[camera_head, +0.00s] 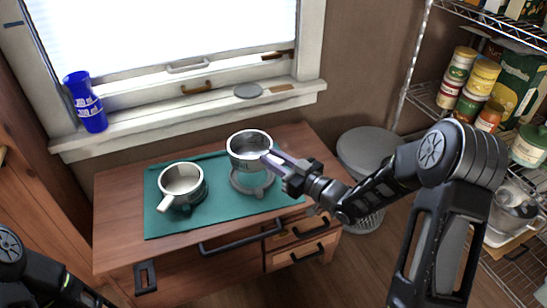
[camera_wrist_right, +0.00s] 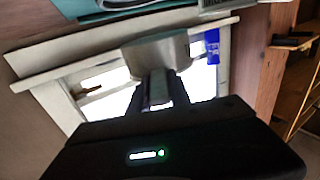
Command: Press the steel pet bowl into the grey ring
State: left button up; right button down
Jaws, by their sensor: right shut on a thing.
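The steel pet bowl (camera_head: 240,156) is held in the air over the teal mat, roughly level as far as I can tell. My right gripper (camera_head: 272,160) is shut on its right side. In the right wrist view the bowl (camera_wrist_right: 158,50) shows as a grey wall between my fingertips (camera_wrist_right: 160,85). The grey ring (camera_head: 252,188) lies on the mat just below the bowl, which hides its far part. The two look apart, with a small gap. My left arm shows at the lower left corner, but its gripper is out of view.
A pale pan (camera_head: 183,184) with a handle stands on the left of the teal mat (camera_head: 160,222) on the wooden cabinet (camera_head: 115,205). A blue cup (camera_head: 87,105) stands on the windowsill. A grey lidded bin (camera_head: 365,150) and wire shelves with tins (camera_head: 480,78) are at the right.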

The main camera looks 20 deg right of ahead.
jog(key=shift+f+b, duration=1.5)
jog(key=shift+f, duration=1)
jog(key=shift+b, duration=0.35)
jog(key=shift+f+b, duration=1.05)
jog(key=shift+f, duration=0.15)
jog(key=c, duration=1.5)
grip_release()
jog(key=shift+r, duration=0.1)
jog(key=shift+r+p, duration=0.9)
jog(key=shift+r, duration=0.55)
